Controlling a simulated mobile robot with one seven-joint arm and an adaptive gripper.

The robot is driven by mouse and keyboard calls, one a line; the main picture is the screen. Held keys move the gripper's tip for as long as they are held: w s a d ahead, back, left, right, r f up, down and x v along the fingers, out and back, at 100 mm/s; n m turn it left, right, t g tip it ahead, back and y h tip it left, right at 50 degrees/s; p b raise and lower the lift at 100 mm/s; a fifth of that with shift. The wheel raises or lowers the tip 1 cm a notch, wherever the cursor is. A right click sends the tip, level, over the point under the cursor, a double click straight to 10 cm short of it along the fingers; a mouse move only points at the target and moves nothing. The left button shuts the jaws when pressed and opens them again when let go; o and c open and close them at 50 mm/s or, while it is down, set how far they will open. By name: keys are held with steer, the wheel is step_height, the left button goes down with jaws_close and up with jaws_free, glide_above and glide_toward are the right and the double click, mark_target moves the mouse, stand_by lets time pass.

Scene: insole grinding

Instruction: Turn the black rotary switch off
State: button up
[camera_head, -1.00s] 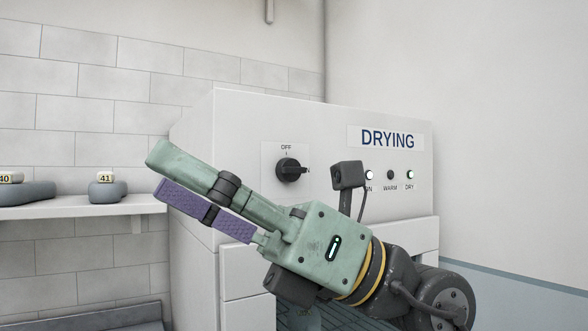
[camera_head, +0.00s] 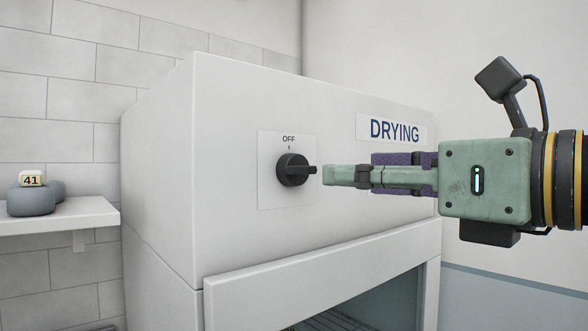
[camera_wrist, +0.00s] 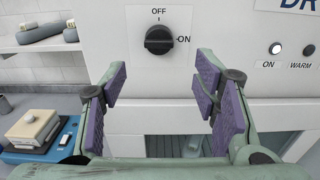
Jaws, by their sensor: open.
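The black rotary switch (camera_head: 292,169) sits on a white plate on the front of the white drying machine. Its handle points right, toward the ON mark, with OFF printed above it. It also shows in the wrist view (camera_wrist: 159,41), ahead of my gripper and between the lines of its fingers. My gripper (camera_head: 340,175) is to the right of the switch in the head view, with its fingertip close to the handle. In the wrist view my gripper (camera_wrist: 158,85) is open and empty, its purple pads spread apart. I see no clear contact with the switch.
A DRYING label (camera_head: 392,131) is on the machine front (camera_head: 225,120). The ON lamp (camera_wrist: 275,48) is lit. A shelf (camera_head: 60,217) with a dark grey item and a 41 tag is at left.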

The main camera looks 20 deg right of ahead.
mark_target(305, 172)
steer(key=p+x, duration=0.3)
steer(key=x, duration=0.6)
steer(key=shift+w+a, duration=0.15)
steer(key=shift+w, duration=0.1)
steer(key=shift+c, duration=0.6)
steer(key=c, duration=1)
steer(key=shift+c, duration=0.2)
